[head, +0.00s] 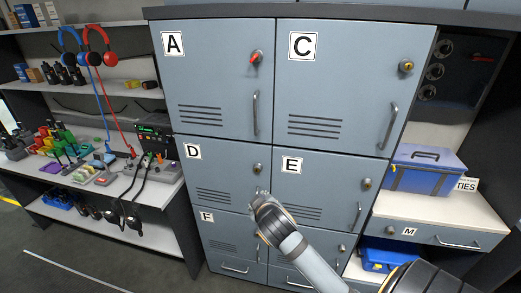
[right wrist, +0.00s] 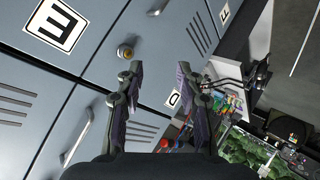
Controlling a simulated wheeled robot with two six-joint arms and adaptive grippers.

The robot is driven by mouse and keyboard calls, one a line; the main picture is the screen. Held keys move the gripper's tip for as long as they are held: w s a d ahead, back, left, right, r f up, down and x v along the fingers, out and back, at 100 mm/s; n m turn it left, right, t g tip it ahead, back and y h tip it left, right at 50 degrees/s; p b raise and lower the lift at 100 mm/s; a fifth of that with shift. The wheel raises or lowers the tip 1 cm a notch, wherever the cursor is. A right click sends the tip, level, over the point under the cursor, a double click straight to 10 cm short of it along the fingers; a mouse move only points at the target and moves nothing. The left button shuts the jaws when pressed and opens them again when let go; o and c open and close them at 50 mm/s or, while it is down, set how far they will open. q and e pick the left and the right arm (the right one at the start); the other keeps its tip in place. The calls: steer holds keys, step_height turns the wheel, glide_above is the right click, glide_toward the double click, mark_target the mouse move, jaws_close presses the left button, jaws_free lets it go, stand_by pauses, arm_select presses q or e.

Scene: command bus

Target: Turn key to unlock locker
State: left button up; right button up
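A red key (head: 255,57) sits in the lock of the locker marked A (head: 215,75), at the upper left of the grey locker block in the head view. My right gripper (head: 262,198) is lower, in front of the doors marked D (head: 215,172) and E (head: 312,190). In the right wrist view the right gripper (right wrist: 159,70) is open with nothing between its fingers. The round brass lock of door D (right wrist: 125,52) shows beside its left fingertip; I cannot tell whether they touch. My left gripper is not in view.
Locker C (head: 340,90) has a brass lock (head: 405,66) and a vertical handle. Locker A's handle (head: 255,113) hangs below its key. A blue case (head: 428,170) stands on the right shelf.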

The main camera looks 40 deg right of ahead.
steer(key=w+d+r+n+t+h, duration=0.1)
steer(key=w+r+t, duration=0.15)
steer(key=r, duration=0.55)
steer(key=w+d+r+t+h, duration=0.2)
steer(key=w+r, duration=0.1)
steer(key=r, duration=0.4)
steer(key=n+t+h, duration=0.1)
steer(key=t+h, duration=0.1)
steer(key=t, duration=0.3)
glide_toward(255, 59)
steer(key=p+x, duration=0.3)
steer(key=x, duration=0.3)
steer(key=shift+w+r, duration=0.1)
steer(key=shift+w, duration=0.15)
steer(key=shift+p+x, duration=0.4)
steer(key=shift+x, duration=0.5)
